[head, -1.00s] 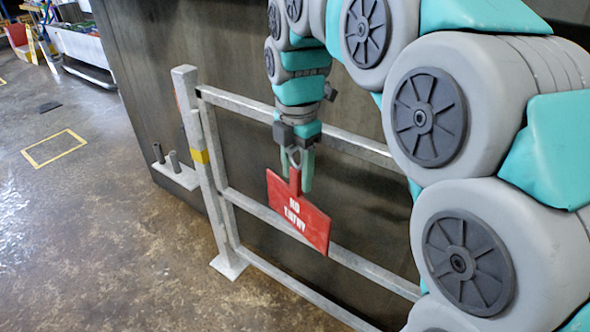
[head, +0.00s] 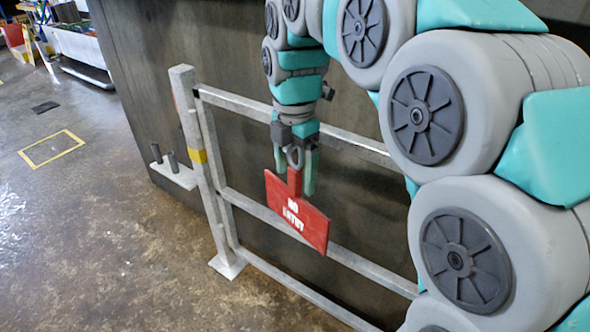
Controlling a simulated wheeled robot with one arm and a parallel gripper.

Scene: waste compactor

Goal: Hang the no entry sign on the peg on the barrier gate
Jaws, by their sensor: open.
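The red no entry sign (head: 297,212) hangs tilted in front of the barrier gate (head: 211,150), its white lettering facing me. A grey ring (head: 294,157) is at the top of its red stem. My gripper (head: 295,172) points down, with one finger on each side of the ring and stem. The fingers are spread, with gaps visible beside the ring. The peg cannot be made out; it may be hidden behind the ring or gripper. I cannot tell whether the ring is on it.
The gate's top rail (head: 355,146) runs behind the gripper, and its middle rail (head: 365,261) passes behind the sign. A dark panel (head: 145,85) stands close behind the gate. Open floor (head: 95,240) lies to the left.

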